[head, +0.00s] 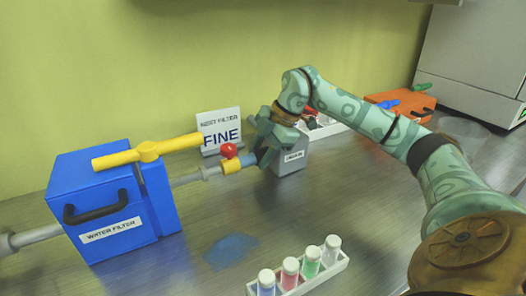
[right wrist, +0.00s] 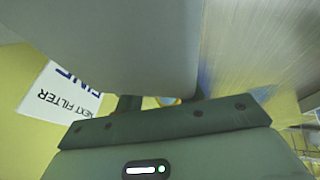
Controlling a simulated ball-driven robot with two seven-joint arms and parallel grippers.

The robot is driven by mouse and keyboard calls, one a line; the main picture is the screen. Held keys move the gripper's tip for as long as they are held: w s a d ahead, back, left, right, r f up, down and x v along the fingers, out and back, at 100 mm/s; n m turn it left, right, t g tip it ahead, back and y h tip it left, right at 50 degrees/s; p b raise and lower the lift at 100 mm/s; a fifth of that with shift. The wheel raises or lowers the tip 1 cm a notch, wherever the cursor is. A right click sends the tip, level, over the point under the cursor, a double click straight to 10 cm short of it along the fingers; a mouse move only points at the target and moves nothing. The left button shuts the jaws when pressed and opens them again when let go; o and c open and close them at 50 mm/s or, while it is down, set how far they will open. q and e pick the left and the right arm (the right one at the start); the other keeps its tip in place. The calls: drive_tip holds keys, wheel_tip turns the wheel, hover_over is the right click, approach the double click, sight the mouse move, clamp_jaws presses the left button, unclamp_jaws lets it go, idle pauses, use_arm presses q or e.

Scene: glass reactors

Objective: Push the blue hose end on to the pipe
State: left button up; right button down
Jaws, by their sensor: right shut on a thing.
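The blue water filter box (head: 105,205) stands at the left. A grey pipe (head: 188,178) leaves its right side and carries a red knob (head: 229,150) and a yellow collar (head: 232,167). The blue hose end (head: 248,160) shows between the yellow collar and my right gripper (head: 262,154). It looks in line with the pipe and close against the collar; whether it is seated on it I cannot tell. My right gripper is shut on the hose end, and its fingers hide part of it. In the right wrist view, the grip itself is mostly hidden. My left gripper is out of view.
A grey labelled box (head: 291,156) stands just right of my right gripper. A "NEXT FILTER FINE" sign (head: 220,128) stands behind the pipe. A yellow handle (head: 147,152) lies over the filter. A white vial rack (head: 318,277) stands in front; an orange box (head: 412,104) is behind my arm.

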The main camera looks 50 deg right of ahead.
drive_tip(key=a+p, duration=0.1)
drive_tip(key=a, duration=0.1)
drive_tip(key=w+a, duration=0.1)
drive_tip(key=shift+a+r+p, duration=0.1)
drive_tip(key=shift+a+p, duration=0.25)
drive_tip(key=shift+p, duration=0.05)
drive_tip(key=c, duration=1.1)
unclamp_jaws()
drive_tip(key=shift+o, duration=1.1)
drive_tip(key=shift+w+a, duration=0.15)
